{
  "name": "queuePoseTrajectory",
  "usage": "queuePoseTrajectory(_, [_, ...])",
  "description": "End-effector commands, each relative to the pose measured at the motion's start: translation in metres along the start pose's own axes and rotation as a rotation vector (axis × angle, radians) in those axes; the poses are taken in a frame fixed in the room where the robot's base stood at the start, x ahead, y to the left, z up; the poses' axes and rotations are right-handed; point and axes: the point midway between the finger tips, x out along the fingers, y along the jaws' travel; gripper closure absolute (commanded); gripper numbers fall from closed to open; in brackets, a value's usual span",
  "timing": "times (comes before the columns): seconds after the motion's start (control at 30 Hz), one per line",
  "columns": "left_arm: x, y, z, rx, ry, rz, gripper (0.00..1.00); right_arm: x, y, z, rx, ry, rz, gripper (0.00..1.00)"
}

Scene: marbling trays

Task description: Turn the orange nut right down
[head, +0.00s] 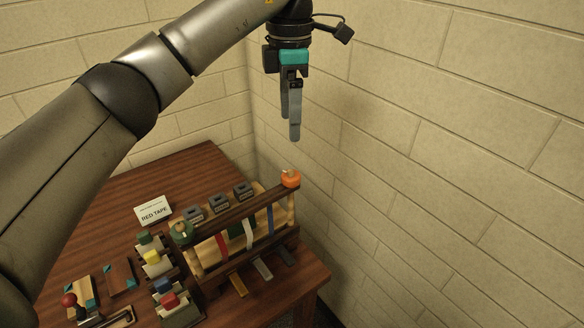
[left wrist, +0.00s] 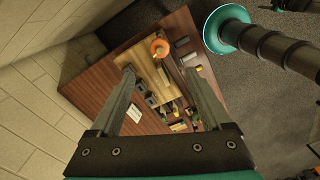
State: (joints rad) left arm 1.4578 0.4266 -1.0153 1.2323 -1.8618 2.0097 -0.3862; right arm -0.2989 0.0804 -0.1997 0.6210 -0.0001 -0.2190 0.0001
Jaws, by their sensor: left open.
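The orange nut (head: 290,178) sits at the far right end of a dark wooden bar on a rack (head: 251,208). It also shows in the left wrist view (left wrist: 160,48), beyond the fingers and near the top of the gap between them. My left gripper (head: 293,138) hangs pointing down, well above the orange nut and apart from it. In the left wrist view the left gripper (left wrist: 160,78) is open with nothing between its fingers. A green nut (head: 182,231) sits at the other end of the bar. My right gripper is not in view.
Red, white and blue strips hang from the rack. A sign reading RED TAPE (head: 152,211), several grey blocks and coloured blocks stand on the wooden table (head: 180,165). Brick walls (head: 430,130) meet behind the table, one close along its right side.

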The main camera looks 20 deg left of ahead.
Motion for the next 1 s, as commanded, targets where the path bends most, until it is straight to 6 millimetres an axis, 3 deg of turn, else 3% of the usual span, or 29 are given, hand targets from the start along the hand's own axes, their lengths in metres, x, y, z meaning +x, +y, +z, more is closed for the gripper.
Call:
queuePoseTrajectory(0.13, [0.029,-0.001,0.001,0.002,-0.001,-0.005,0.19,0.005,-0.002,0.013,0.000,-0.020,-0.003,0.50])
queuePoseTrajectory(0.6, [0.115,-0.001,0.001,0.001,-0.002,-0.003,0.19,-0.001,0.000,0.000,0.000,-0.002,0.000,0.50])
queuePoseTrajectory(1.0, [0.130,-0.001,0.001,0.002,-0.003,0.000,0.19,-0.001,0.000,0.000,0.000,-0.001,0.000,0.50])
